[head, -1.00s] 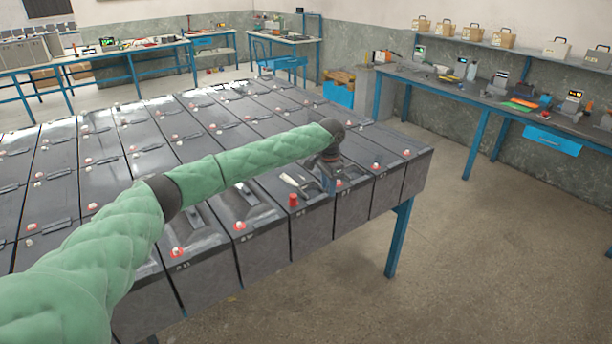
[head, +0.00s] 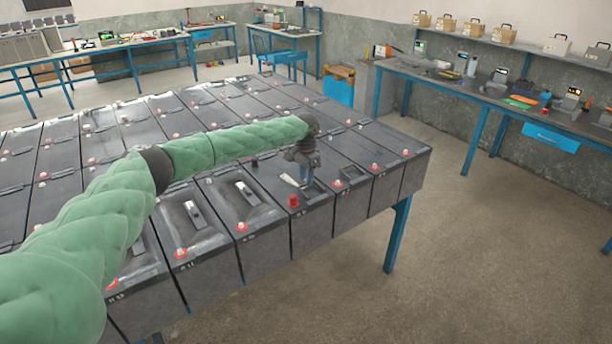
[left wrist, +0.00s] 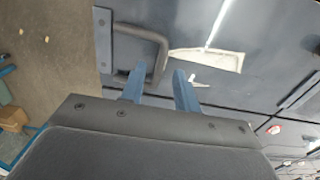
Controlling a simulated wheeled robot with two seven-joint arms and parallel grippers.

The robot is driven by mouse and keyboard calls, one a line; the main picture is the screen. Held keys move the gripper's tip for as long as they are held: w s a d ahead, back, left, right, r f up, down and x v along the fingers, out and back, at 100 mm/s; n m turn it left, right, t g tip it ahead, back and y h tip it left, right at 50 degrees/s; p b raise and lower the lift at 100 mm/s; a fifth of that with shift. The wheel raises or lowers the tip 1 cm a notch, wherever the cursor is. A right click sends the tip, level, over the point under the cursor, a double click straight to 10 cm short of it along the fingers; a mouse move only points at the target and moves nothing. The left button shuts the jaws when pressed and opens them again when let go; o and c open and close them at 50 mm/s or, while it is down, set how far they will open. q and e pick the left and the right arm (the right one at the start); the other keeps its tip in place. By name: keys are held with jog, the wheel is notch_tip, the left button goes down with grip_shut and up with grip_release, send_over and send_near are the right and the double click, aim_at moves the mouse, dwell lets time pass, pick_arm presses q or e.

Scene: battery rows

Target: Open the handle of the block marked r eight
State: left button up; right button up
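The block under my left gripper (head: 304,182) is grey, with a raised red cap (head: 293,201) near its front edge. The marks on the front faces are too small to read surely, so I cannot tell which is r eight. In the left wrist view a dark bracket-shaped handle (left wrist: 162,45) is fixed to a plate (left wrist: 103,40). A pale flat piece (left wrist: 207,62) lies beside it. My left gripper also shows there (left wrist: 157,76), its two blue fingers apart. The handle's free end is close by the left finger; I cannot tell whether it touches. My right gripper is not seen.
Rows of similar grey blocks (head: 245,208) with flat handles and red caps fill the blue-legged table. Open floor (head: 480,265) lies at the right. A workbench (head: 455,88) with tools stands along the right wall, under a shelf of boxes.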

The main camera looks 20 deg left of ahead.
pick_arm(q)
jog(key=shift+f, duration=0.7)
grip_shut()
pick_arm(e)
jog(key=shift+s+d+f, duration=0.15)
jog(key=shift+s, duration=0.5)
